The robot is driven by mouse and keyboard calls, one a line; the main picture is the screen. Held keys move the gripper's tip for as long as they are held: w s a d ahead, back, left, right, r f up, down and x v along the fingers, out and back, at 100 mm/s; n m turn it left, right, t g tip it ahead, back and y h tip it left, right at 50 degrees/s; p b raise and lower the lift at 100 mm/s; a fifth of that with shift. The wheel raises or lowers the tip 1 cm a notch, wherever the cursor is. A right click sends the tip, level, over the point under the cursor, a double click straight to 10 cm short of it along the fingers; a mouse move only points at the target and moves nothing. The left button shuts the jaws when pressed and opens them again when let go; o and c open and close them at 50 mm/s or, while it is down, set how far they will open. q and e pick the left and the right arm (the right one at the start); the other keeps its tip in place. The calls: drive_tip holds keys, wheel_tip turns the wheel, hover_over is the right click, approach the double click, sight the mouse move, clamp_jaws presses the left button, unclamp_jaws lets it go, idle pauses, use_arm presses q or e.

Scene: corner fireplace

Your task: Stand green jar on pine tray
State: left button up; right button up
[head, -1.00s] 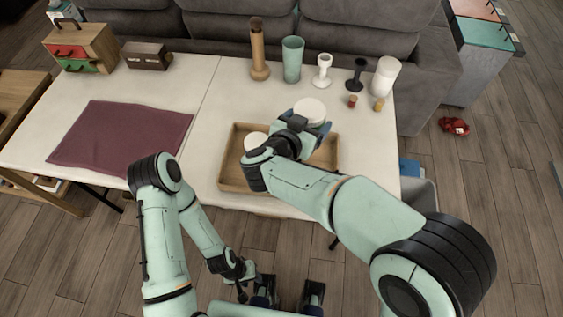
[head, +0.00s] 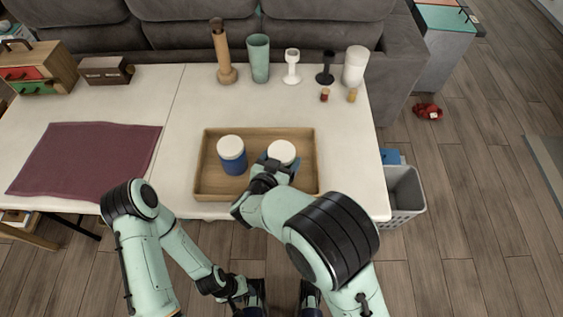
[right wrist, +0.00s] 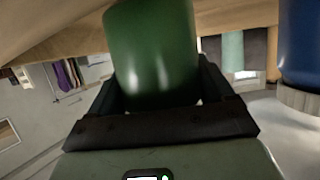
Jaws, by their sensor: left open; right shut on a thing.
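The pine tray (head: 207,188) lies on the white table, with a blue jar (head: 233,164) with a white lid standing in its left half. The green jar (right wrist: 152,50) is between the fingers of my right gripper (right wrist: 155,100), which is shut on it. In the head view its white lid (head: 282,151) shows over the tray's right half, while my gripper hides most of its body. I cannot tell whether its base touches the tray. The blue jar also shows at the right of the wrist view (right wrist: 301,45). My left gripper (head: 238,296) is open and empty, low in front of the table.
Behind the tray stand a wooden bottle (head: 226,60), a teal cup (head: 259,58), white and black stands, a white canister (head: 354,66) and two small vials. A maroon cloth (head: 85,160) lies to the left. A grey bin (head: 404,190) stands right of the table.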

drive_tip(key=shift+f, duration=0.6)
drive_tip(key=shift+f, duration=0.1)
drive_tip(key=o, duration=1.1)
drive_tip(key=shift+c, duration=0.2)
drive_tip(key=p+v, duration=0.1)
drive_tip(key=v, duration=1.1)
drive_tip(key=shift+a, duration=0.1)
